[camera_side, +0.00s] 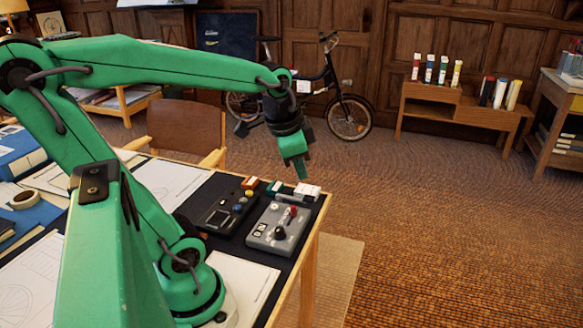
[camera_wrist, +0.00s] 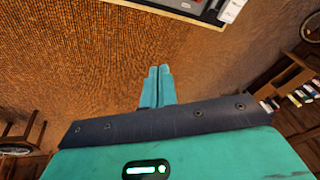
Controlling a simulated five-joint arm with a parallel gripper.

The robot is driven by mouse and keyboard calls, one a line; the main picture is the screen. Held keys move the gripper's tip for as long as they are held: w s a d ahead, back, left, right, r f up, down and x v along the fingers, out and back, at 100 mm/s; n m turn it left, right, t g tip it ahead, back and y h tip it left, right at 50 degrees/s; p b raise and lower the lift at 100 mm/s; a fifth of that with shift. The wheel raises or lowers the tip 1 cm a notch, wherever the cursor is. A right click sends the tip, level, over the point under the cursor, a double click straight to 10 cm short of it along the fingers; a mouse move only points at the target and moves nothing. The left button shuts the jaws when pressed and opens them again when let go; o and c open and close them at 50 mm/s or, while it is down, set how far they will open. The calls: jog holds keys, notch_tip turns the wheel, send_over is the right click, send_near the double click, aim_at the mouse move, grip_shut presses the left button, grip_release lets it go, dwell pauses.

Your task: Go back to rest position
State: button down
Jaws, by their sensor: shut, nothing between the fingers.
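My gripper (camera_side: 300,172) hangs from the end of my outstretched green arm in the side view, fingers pointing down. It is in the air near the far right corner of the drafting table (camera_side: 318,216), above and beyond the devices there. In the wrist view my gripper (camera_wrist: 158,72) shows its two teal fingers together with nothing between them. Brown carpet (camera_wrist: 90,50) fills most of the wrist view behind the fingers.
A grey control box (camera_side: 278,228) with a red-topped lever and black knob and a dark device (camera_side: 228,206) sit on the table under my arm. Small red, green and white pieces lie behind them. A wooden chair (camera_side: 187,130) and bicycle (camera_side: 350,117) stand beyond. Carpet at right is open.

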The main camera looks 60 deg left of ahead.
jog(key=s+d+n+t+h, duration=0.1)
jog(key=s+d+n+t, duration=0.1)
jog(key=d, duration=0.5)
jog(key=shift+s+r+n, duration=0.35)
jog(key=shift+s+n, duration=0.25)
jog(key=shift+s, duration=0.65)
